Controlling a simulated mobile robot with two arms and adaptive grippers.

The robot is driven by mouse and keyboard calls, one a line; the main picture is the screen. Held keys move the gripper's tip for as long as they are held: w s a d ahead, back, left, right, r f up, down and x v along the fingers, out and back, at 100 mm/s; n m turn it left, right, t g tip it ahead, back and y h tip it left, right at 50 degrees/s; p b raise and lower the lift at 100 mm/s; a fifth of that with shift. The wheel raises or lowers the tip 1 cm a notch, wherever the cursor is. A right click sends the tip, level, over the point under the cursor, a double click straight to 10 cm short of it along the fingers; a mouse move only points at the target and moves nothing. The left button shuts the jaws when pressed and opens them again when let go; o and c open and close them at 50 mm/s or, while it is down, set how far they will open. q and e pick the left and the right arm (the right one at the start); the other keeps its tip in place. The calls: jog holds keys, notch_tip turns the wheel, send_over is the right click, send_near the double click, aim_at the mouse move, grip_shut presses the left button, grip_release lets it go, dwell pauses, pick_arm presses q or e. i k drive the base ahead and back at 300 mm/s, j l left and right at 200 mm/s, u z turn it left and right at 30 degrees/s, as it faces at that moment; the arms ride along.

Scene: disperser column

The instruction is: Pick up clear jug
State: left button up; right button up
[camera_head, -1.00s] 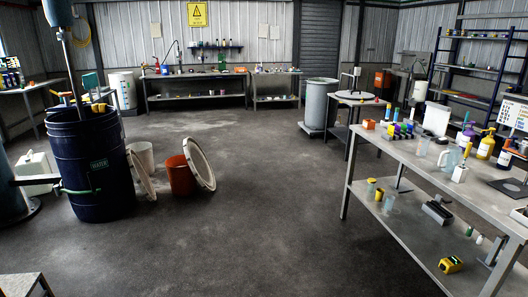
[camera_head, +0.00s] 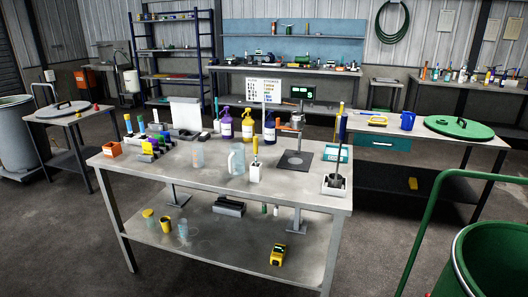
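The clear jug (camera_head: 236,160) stands upright near the middle of the grey metal workbench (camera_head: 215,190). It is see-through with a pale bluish tint and has a handle. A white holder with a yellow-handled tool (camera_head: 255,168) stands just to its right. A faint clear beaker (camera_head: 197,156) stands to its left. Neither of my grippers shows in the head view.
Purple-topped (camera_head: 227,124) and yellow (camera_head: 247,126) bottles stand behind the jug. An orange box (camera_head: 111,149) sits at the bench's left end. A green drum (camera_head: 490,262) with a green rail stands at the right front. Floor in front of the bench is open at left.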

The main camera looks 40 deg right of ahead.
aim_at(236, 157)
jog(key=i+l+z, duration=0.5)
jog(key=i, duration=0.25)
jog(key=i+z, duration=0.25)
jog(key=i, duration=0.15)
